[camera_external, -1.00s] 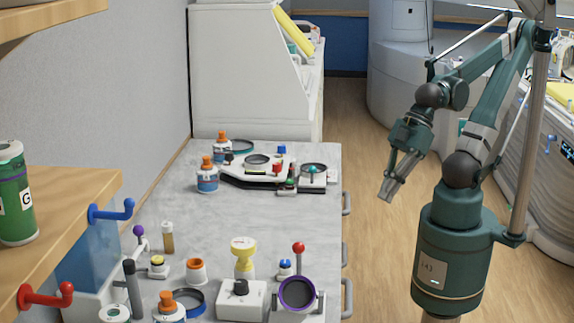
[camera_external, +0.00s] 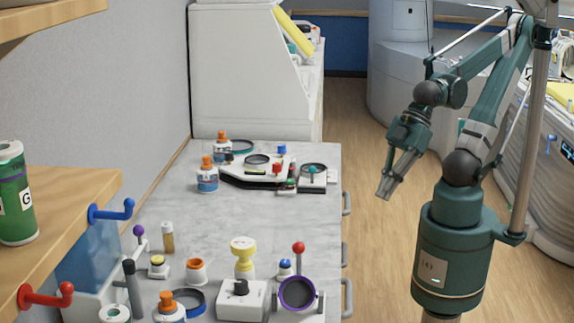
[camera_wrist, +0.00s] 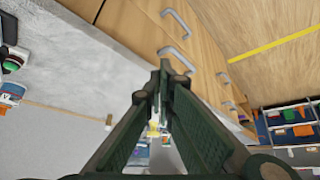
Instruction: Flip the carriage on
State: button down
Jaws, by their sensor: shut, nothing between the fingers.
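My gripper (camera_external: 384,192) is shut and empty, hanging over the floor to the right of the grey counter (camera_external: 205,225). In the wrist view the fingers (camera_wrist: 165,72) meet at their tips. No part is clearly marked as the carriage, so I cannot tell which it is. Candidate controls are a red-knobbed lever (camera_external: 298,249) upright at the counter's front right, a white box with a black knob (camera_external: 240,287) left of it, and a purple-knobbed lever (camera_external: 138,231) at the left. A white device (camera_external: 270,170) with a round disc sits farther back. My gripper touches none of these.
Orange-capped bottles (camera_external: 207,178) and a yellow funnel-like piece (camera_external: 243,255) stand on the counter. Drawer handles (camera_external: 346,204) stick out from its right side. A wooden shelf with blue (camera_external: 112,212) and red (camera_external: 46,296) hooks is at the left. The counter's middle is mostly clear.

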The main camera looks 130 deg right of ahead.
aim_at(313, 170)
jog(key=w+d+r+n+g+p, duration=0.2)
jog(key=d+r+n+p, duration=0.1)
jog(key=d+p, duration=0.4)
jog(key=w+d+r+n+g+h+p, duration=0.1)
jog(key=d+r+n+g+p, duration=0.2)
jog(key=d+p, duration=0.4)
jog(key=w+d+r+n+g+h+p, duration=0.1)
jog(key=w+d+r+n+g+p, duration=0.1)
jog(key=d+p, duration=0.5)
jog(key=shift+w+d+r+n+g+p, duration=0.35)
jog(key=shift+r+n+g+p, duration=0.2)
jog(key=shift+n+p, duration=0.95)
jog(key=shift+s, duration=0.1)
jog(key=shift+f, duration=0.2)
jog(key=shift+s+d+f, duration=0.55)
jog(key=shift+d+f, duration=0.3)
jog(key=shift+f, duration=0.85)
jog(key=shift+s+d+f, duration=0.55)
jog(key=shift+d+f, duration=0.25)
jog(key=shift+f, duration=0.9)
jog(key=shift+s+d+f, duration=0.55)
jog(key=shift+d+f, duration=0.3)
jog(key=shift+f, duration=0.85)
